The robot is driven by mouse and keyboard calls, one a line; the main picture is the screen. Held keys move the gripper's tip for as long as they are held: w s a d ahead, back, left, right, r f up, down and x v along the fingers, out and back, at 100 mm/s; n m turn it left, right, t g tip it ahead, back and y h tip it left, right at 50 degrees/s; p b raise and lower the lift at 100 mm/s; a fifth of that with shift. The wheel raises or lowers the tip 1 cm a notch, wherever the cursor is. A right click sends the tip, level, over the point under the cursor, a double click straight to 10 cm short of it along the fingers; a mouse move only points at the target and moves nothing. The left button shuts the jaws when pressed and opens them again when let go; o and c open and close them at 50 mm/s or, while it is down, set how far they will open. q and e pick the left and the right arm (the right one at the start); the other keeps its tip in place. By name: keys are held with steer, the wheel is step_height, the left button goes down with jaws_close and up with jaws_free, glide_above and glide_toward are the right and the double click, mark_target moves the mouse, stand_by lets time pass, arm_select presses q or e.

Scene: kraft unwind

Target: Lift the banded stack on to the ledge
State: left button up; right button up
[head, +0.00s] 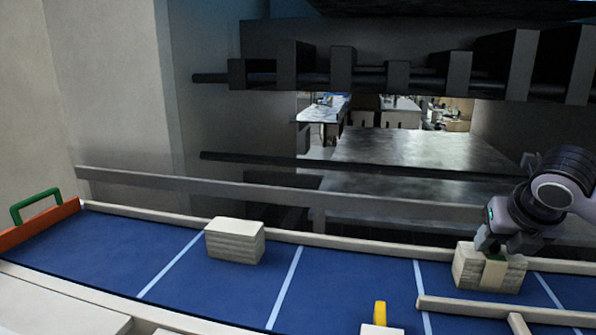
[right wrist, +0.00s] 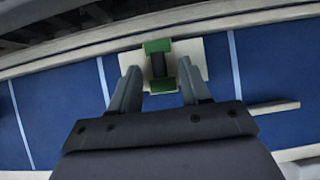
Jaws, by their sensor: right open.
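The banded stack (head: 463,267) is a cream block of layered sheets with a tan band down its front. It rests on the blue surface (head: 345,275) at the right. My right gripper (head: 497,248) is directly above it, pointing down. In the right wrist view the open fingers (right wrist: 158,68) straddle a green and dark piece (right wrist: 158,46) on the top of the stack (right wrist: 207,55). Whether the fingers touch anything is unclear. I cannot tell which surface is the ledge. My left gripper is out of view.
A second cream stack (head: 235,242), with no visible band, stands left of centre. A pale rail (head: 330,246) runs along the back edge. A pale bar (head: 490,309) and a yellow upright piece (head: 380,312) are in front. An orange end piece with a green handle (head: 36,201) is far left.

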jaws_close()
step_height(320, 180, up, 23)
stand_by(3.2)
